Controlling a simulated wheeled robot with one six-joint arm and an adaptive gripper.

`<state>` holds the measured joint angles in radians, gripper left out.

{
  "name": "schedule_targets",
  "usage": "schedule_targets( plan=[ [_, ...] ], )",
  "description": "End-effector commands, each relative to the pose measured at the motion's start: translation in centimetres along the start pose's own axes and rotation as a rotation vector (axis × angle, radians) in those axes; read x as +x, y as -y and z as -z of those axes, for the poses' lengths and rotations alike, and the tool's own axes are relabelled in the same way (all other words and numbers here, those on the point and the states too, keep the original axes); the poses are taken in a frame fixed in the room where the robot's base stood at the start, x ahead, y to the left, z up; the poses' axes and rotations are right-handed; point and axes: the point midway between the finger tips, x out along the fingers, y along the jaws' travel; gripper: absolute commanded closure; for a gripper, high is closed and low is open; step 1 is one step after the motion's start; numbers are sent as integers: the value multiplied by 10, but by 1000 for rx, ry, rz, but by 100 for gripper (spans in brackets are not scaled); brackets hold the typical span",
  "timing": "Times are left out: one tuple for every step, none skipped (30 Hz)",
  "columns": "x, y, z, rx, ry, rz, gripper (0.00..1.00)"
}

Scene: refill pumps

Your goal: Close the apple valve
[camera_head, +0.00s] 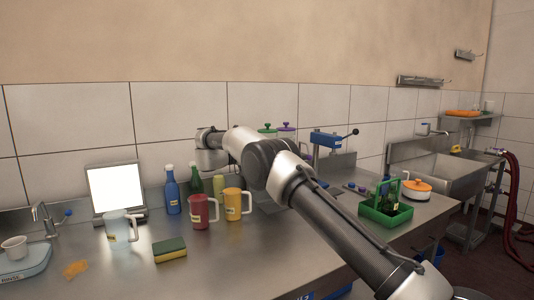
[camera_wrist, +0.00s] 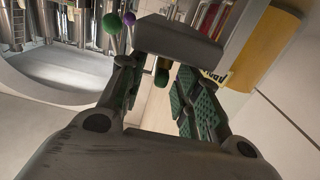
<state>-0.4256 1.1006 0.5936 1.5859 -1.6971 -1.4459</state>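In the wrist view my gripper (camera_wrist: 160,98) is open, its two fingers with green pads spread apart. A small green knob (camera_wrist: 161,77) on a thin stem shows in the gap between the fingers; I cannot tell whether either finger touches it. A larger green ball knob (camera_wrist: 111,23) and a purple knob (camera_wrist: 129,18) stand beyond the left finger. In the head view a green knob (camera_head: 267,127) and a purple knob (camera_head: 287,126) rise behind my arm, which hides what is below them. No readable label marks the apple valve.
On the counter stand a red mug (camera_head: 202,212), a yellow mug (camera_head: 234,205), a blue bottle (camera_head: 172,192) and a green caddy (camera_head: 385,211). The counter front is mostly clear.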

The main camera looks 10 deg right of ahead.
Motion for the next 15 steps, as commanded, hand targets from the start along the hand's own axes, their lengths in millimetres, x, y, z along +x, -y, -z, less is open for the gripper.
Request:
schedule_targets(
  plan=[
    [-4,0,0,0,0,1,67],
    [-7,0,0,0,0,1,67],
    [-12,1,0,0,0,2,67],
    [-18,1,0,0,0,3,67],
    [-24,1,0,1,0,4,67],
    [-32,0,0,1,0,3,67],
    [-39,1,-1,1,0,4,67],
    [-46,1,-1,1,0,5,67],
    [-56,1,-1,0,0,4,67],
    [-62,1,-1,1,1,3,67],
    [-69,1,-1,2,0,4,67],
    [-78,1,-1,2,0,4,67],
    [-84,1,-1,1,0,3,67],
    [-89,1,-1,2,0,3,67],
    [-97,1,-1,2,0,3,67]
  ],
)
